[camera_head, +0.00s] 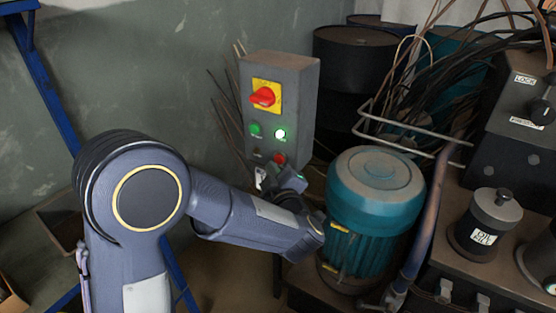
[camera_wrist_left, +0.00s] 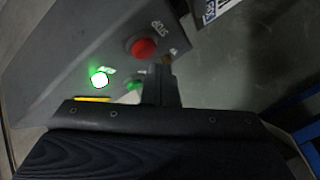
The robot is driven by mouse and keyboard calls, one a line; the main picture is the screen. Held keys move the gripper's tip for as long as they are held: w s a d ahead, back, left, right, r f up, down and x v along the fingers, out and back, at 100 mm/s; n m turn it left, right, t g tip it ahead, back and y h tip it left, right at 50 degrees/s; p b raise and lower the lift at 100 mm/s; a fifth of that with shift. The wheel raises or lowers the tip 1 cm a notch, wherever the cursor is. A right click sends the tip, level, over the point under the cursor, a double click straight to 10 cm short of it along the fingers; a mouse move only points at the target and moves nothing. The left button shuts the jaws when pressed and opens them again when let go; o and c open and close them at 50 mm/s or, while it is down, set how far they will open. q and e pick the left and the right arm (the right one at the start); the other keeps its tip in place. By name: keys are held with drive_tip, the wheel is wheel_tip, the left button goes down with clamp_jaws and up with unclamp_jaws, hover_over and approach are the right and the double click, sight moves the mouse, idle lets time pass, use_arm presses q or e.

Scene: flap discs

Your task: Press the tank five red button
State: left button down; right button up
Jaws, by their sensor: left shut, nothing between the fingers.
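A grey control box (camera_head: 292,95) stands at the back by the wall. A red push button (camera_head: 279,159) sits low on its front. In the left wrist view the red button (camera_wrist_left: 143,47) shows beside a label that seems to read STOP. My left gripper (camera_head: 262,178) is shut and empty, just below and in front of the box's lower part. In the left wrist view its closed fingers (camera_wrist_left: 164,72) point near the red button; whether they touch the panel I cannot tell. No tank number is readable. My right gripper is not in view.
The box also has a red rotary switch (camera_head: 264,97) on a yellow plate, a lit green lamp (camera_head: 280,134) and a green button (camera_head: 255,130). A teal motor (camera_head: 374,195) stands close right of my arm. Dark drums (camera_head: 350,65) and loose cables are behind.

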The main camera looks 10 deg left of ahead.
use_arm(q)
drive_tip(key=shift+w, duration=0.15)
idle(0.5)
drive_tip(key=shift+w+d, duration=0.2)
drive_tip(key=shift+w, duration=0.1)
drive_tip(key=shift+w+d, duration=0.15)
drive_tip(key=shift+w, duration=0.25)
idle(0.7)
drive_tip(key=shift+s, duration=0.1)
drive_tip(key=shift+s+a, duration=0.3)
drive_tip(key=shift+s, duration=0.4)
drive_tip(key=shift+s, duration=0.1)
drive_tip(key=s, duration=0.1)
drive_tip(key=s+a, duration=0.1)
drive_tip(key=s, duration=0.1)
drive_tip(key=s+b, duration=0.1)
drive_tip(key=shift+s+a, duration=0.25)
drive_tip(key=shift+a, duration=0.1)
